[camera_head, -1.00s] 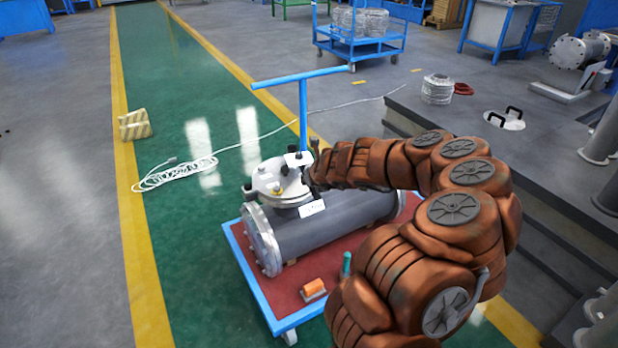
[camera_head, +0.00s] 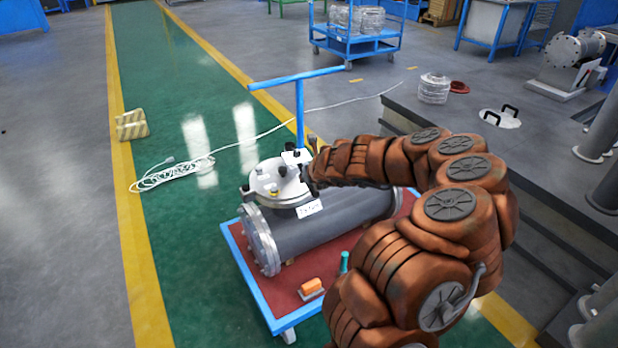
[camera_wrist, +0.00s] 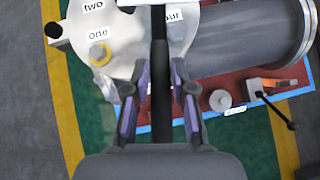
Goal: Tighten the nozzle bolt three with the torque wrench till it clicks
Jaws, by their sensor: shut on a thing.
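The grey flanged shell (camera_head: 330,226) lies on its side, with a pale round nozzle flange (camera_head: 270,183) on top. In the wrist view the nozzle flange (camera_wrist: 95,40) carries labels "one" and "two"; a third label is partly covered and ends in "our". A yellow ring (camera_wrist: 100,54) surrounds the bolt by "one". I cannot make out a label "three". My gripper (camera_wrist: 160,100) is shut on a long black bar, apparently the torque wrench (camera_wrist: 160,55), which runs up the picture over the flange. Its working end is out of the wrist view, so its seating cannot be told.
The shell rests on a red-topped blue trolley (camera_head: 258,286) with an upright blue handle (camera_head: 300,112). An orange block tool (camera_head: 312,287) and a green cylinder (camera_head: 344,262) stand on it. A white cable (camera_head: 180,172) lies on the green floor. Dark steps (camera_head: 535,215) are at right.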

